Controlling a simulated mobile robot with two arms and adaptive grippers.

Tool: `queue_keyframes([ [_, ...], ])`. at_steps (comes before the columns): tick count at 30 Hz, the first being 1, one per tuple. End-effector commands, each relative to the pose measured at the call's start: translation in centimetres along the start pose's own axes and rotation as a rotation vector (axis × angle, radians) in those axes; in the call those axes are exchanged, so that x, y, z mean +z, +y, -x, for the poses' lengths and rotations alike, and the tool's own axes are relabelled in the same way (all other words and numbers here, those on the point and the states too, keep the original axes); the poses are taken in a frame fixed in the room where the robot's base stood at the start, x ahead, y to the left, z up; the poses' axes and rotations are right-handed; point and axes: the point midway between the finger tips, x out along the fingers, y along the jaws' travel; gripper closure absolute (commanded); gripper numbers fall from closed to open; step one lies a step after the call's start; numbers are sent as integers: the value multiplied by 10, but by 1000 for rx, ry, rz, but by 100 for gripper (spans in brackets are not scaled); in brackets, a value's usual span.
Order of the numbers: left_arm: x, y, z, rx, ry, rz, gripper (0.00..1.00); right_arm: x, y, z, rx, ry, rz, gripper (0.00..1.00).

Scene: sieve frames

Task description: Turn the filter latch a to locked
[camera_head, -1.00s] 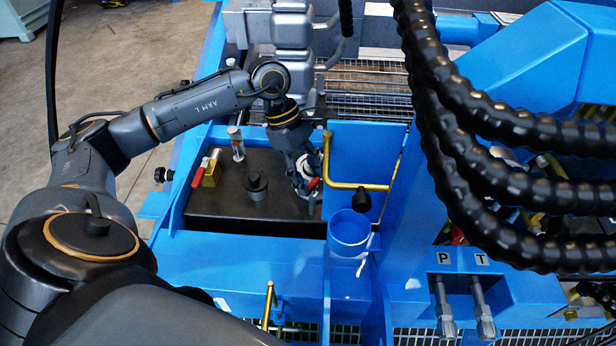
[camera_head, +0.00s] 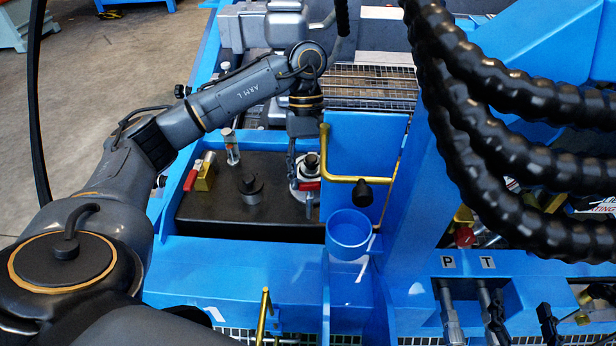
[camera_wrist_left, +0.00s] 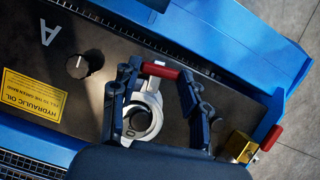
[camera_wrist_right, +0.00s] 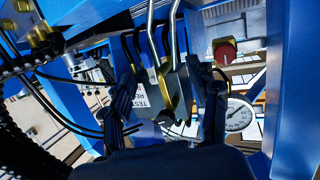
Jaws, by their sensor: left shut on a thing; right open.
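The filter latch is a short red handle (camera_head: 311,186) on a silver ring-shaped filter head (camera_head: 304,170), on the right part of a black tank top. The handle (camera_wrist_left: 160,70) and the ring (camera_wrist_left: 150,113) also show in the left wrist view. My left gripper (camera_wrist_left: 160,72) is over the filter head, one finger at each end of the red handle, shut on it. The fingers partly hide the ring's sides. My right gripper (camera_wrist_right: 165,100) is open, with hanging metal rods and hose fittings beyond its fingers.
A black knob (camera_head: 250,186) and a brass valve with a red handle (camera_head: 206,174) stand left on the tank. A yellow bent pipe (camera_head: 350,180) and a blue cup (camera_head: 348,232) are close right of the filter. Thick black hoses (camera_head: 520,130) cross the right side.

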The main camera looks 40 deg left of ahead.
Motion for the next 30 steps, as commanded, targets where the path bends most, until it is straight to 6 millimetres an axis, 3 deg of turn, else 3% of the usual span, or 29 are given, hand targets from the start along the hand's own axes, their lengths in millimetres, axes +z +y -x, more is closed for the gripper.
queue_keyframes([
  [12,-1,2,1,-58,4,-147,86,-35,-5,-2,-12,192,-3,40],
  [27,0,2,1,-64,5,-163,87,-39,-6,-1,-13,210,-3,40],
  [28,0,2,1,-64,5,-163,51,-39,-6,-1,-13,209,-3,40],
  [30,0,2,1,-64,4,-163,45,-39,-6,-1,-13,209,-3,40],
])
